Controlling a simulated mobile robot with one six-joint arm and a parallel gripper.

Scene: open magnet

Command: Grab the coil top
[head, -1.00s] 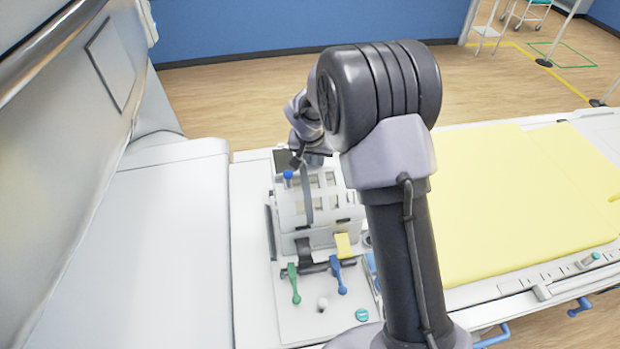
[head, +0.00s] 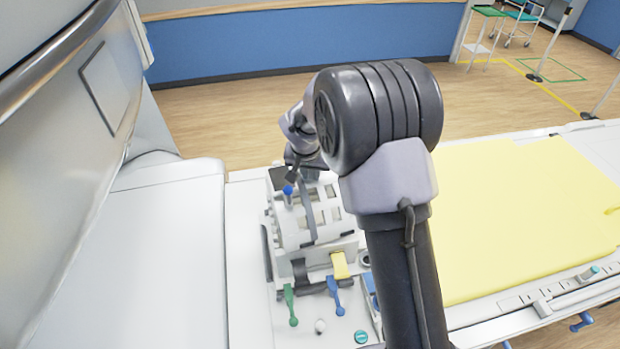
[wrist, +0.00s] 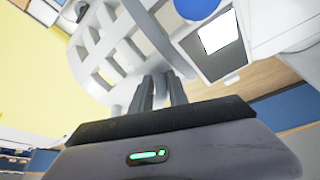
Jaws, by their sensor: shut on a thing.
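The coil top (head: 325,217) is a white slatted shell with window openings, a blue knob and a dark strip. In the head view it sits over the coil's lower part (head: 312,262), slightly tilted. I cannot tell whether the two are fully apart. My gripper (wrist: 158,88) is shut on the edge of the coil top, which fills the upper wrist view (wrist: 108,48). In the head view my arm hides the fingertips and part of the coil's right side.
Green (head: 290,305) and blue (head: 335,295) levers and a yellow latch (head: 340,265) are at the coil's near end. A yellow mattress (head: 525,215) lies right. The white magnet housing (head: 60,110) rises at left. Open floor (head: 230,125) lies behind.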

